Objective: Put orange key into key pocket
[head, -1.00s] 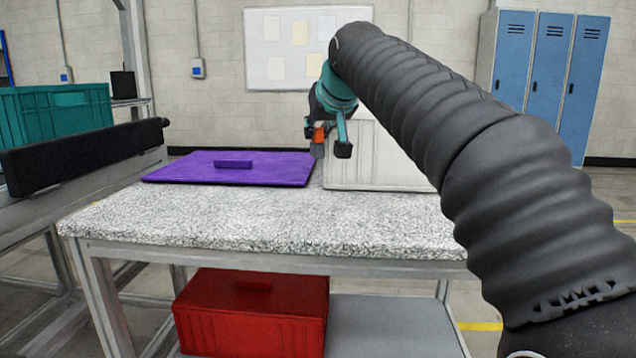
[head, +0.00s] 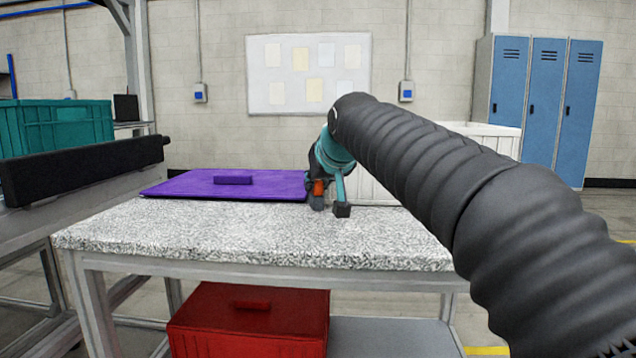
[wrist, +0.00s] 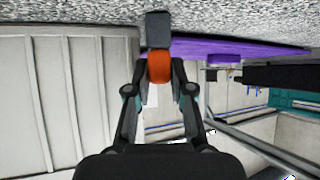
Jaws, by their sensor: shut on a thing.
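My gripper (head: 330,206) hangs low over the back of the speckled table, just right of the purple lid. It is shut on the orange key (wrist: 160,68), seen between the fingers in the wrist view. A grey block shows directly beyond the orange part, apparently joined to it. In the head view the key (head: 318,187) is a small orange patch beside the teal gripper body. I cannot make out a key pocket in either view.
The purple lid (head: 210,190) with a raised handle lies at the table's back left. A white crate (head: 367,190) stands behind my arm. The speckled tabletop (head: 220,235) is clear in front. A red box (head: 250,325) sits on the lower shelf. A teal crate (head: 60,125) is at far left.

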